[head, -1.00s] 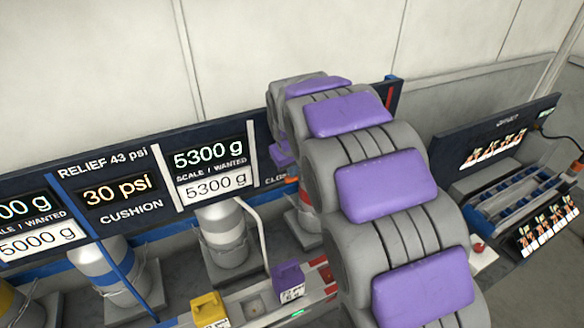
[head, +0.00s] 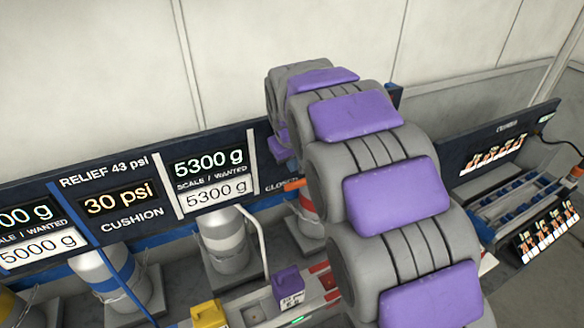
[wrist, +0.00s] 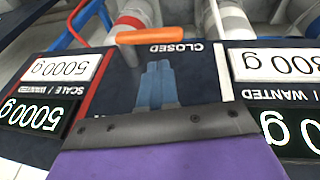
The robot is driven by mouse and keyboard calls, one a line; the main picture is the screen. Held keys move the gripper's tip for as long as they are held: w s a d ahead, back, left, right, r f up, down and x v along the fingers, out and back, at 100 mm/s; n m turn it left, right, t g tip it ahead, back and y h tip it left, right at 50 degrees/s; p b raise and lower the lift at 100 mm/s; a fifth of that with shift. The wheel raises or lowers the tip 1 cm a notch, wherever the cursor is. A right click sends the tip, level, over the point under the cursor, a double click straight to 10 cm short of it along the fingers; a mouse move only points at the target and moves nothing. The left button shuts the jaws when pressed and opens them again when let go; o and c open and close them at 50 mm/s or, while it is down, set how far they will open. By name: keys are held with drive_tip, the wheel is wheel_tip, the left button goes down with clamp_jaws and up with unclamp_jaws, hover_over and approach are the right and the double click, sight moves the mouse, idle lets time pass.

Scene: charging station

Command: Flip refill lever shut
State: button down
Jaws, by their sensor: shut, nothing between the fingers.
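The refill lever has an orange handle (wrist: 155,35) on a short post in the wrist view, beside the upside-down word CLOSED on the dark panel. In the head view a bit of the orange handle (head: 295,184) shows just left of my arm, near the CLOSED label (head: 280,188). My gripper (wrist: 160,66) shows in the wrist view as two blue fingers shut together, empty, over the panel. The fingertips point at the handle and look a little short of it; contact cannot be told. In the head view my arm hides the fingers.
Scale displays reading 5300 g (head: 209,162) and 5000 g (wrist: 37,114) flank the lever's panel. Grey cylinders (head: 222,237) stand below. A yellow block (head: 209,314) and a purple block (head: 288,287) stand at the front.

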drive_tip(key=w+b+v, duration=0.1)
drive_tip(key=v, duration=0.9)
drive_tip(key=s+d+f+m+g+b, duration=0.1)
drive_tip(key=s+d+f+g+b, duration=0.1)
drive_tip(key=s+f+b, duration=0.4)
drive_tip(key=s+d+f+m+g+b, duration=0.1)
drive_tip(key=s+d+f+b, duration=0.4)
drive_tip(key=s+f, duration=1.1)
drive_tip(key=s+d+f+m+g+b, duration=0.2)
drive_tip(key=s+f+b, duration=0.5)
drive_tip(key=s+f, duration=0.4)
drive_tip(key=s+d+m, duration=0.1)
drive_tip(key=s+d, duration=0.1)
drive_tip(key=s, duration=0.4)
drive_tip(key=shift+s+g, duration=0.2)
drive_tip(key=shift+g, duration=0.1)
